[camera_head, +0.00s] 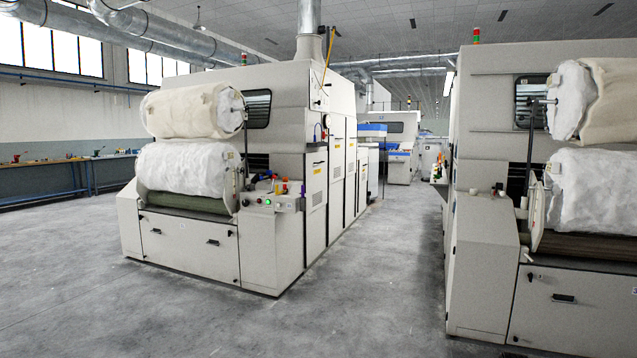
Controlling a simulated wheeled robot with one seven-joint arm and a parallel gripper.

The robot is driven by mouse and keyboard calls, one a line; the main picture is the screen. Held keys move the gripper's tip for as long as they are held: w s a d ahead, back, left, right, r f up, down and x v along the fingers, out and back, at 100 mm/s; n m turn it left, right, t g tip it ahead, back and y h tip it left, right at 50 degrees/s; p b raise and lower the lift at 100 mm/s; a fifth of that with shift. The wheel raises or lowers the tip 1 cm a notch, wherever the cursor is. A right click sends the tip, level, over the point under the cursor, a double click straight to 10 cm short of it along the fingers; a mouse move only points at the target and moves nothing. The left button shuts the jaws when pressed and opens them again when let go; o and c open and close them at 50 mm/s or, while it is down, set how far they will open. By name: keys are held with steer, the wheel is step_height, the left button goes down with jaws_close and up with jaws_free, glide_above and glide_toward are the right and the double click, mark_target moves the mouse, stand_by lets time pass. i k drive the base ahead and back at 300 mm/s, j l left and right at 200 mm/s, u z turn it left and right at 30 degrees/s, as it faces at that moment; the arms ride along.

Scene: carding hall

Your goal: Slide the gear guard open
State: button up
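I cannot single out the gear guard for certain in the head view. A carding machine (284,150) stands left of centre, with flat cream side panels and doors (337,165) along its right flank. A second carding machine (480,225) stands at the right, cut off by the picture edge. It has a sloped cream cover (487,262) at its front left corner. My gripper and arm are not in view.
A grey concrete aisle (375,270) runs clear between the two machines. Open floor (60,270) lies at the left. Workbenches (55,178) with small items line the left wall. White fibre rolls (185,168) sit on the left machine's front. Another machine (400,130) stands farther back.

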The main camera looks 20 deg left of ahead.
mark_target(319, 181)
steer(key=i+j+u, duration=0.2)
steer(key=i, duration=0.15)
steer(key=i+j+u, duration=0.2)
steer(key=i, duration=0.15)
steer(key=i+u, duration=0.45)
steer(key=i, duration=3.4)
